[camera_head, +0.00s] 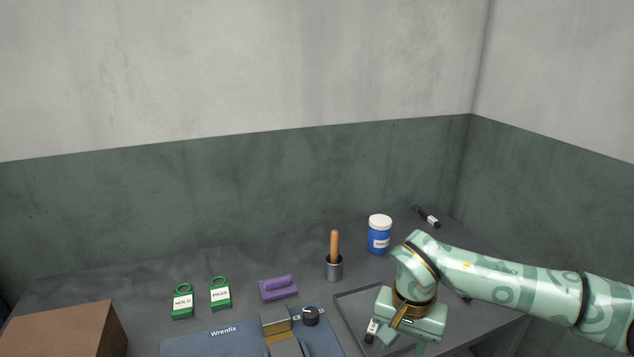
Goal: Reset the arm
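My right arm comes in from the right edge in pale green with a swirl pattern. Its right gripper (405,343) points down over the grey tray (350,307) at the lower right. The fingers are partly hidden by the gripper body and run near the bottom edge, so I cannot tell whether they are open or shut. A small black and white item (372,329) shows just left of the gripper; I cannot tell whether they touch. My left gripper is not in view. No copper spool can be made out.
A blue mat marked Wrenfix (190,343) holds a metal fixture (275,322) and black knob (311,316). Behind stand green HOLD (182,303) and PASS (220,295) tags, a purple block (278,289), a wooden-handled tool in a cup (334,268), and a blue jar (379,238). A brown box (62,330) is left.

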